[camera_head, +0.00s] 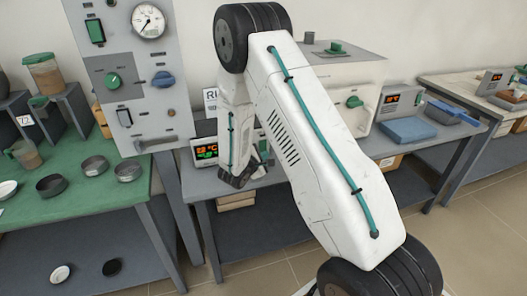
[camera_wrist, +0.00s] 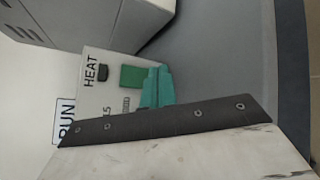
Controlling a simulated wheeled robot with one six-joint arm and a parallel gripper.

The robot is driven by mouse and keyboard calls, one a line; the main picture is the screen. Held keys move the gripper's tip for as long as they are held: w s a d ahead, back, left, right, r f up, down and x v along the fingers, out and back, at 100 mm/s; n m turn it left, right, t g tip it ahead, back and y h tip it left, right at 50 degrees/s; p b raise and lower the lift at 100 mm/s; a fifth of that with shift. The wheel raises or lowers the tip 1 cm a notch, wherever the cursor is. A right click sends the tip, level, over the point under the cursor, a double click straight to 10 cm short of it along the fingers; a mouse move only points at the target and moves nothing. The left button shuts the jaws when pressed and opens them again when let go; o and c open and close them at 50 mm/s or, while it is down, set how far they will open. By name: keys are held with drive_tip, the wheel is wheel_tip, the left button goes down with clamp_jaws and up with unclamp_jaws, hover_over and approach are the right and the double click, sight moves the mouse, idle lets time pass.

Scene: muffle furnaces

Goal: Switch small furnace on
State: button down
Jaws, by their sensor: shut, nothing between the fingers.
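A white control panel (camera_wrist: 95,90) shows in the wrist view. It is marked HEAT and has a small black switch (camera_wrist: 104,72) by that word and a green block (camera_wrist: 132,76). My gripper's teal fingers (camera_wrist: 158,76) are shut and empty, close to the green block; I cannot tell whether they touch it. A white furnace-like box (camera_head: 345,78) with a green handle (camera_head: 354,102) stands behind my arm, partly hidden.
A RUN sign (camera_head: 210,98) stands behind the display unit. A grey cabinet (camera_head: 130,75) with a gauge and knobs is at left, beside a green-topped table (camera_head: 120,205) with several dishes. A second lit controller (camera_head: 398,101) and a blue block (camera_head: 407,130) are at right.

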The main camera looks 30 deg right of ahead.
drive_tip(key=shift+w, duration=0.15)
drive_tip(key=shift+w+d, duration=0.15)
drive_tip(key=shift+w, duration=0.1)
drive_tip(key=shift+w+d+f, duration=0.1)
drive_tip(key=shift+w, duration=0.2)
idle(0.7)
drive_tip(key=shift+s, duration=0.1)
drive_tip(key=shift+s+a, duration=0.2)
drive_tip(key=shift+s, duration=0.4)
drive_tip(key=shift+s+a+r, duration=0.15)
drive_tip(key=shift+s+a, duration=0.1)
drive_tip(key=shift+s, duration=0.55)
drive_tip(key=shift+s+a+r, duration=0.15)
drive_tip(key=shift+s+a, duration=0.05)
drive_tip(key=shift+s, duration=0.6)
drive_tip(key=shift+s+a+r, duration=0.15)
drive_tip(key=shift+s+a, duration=0.1)
drive_tip(key=shift+s, duration=0.55)
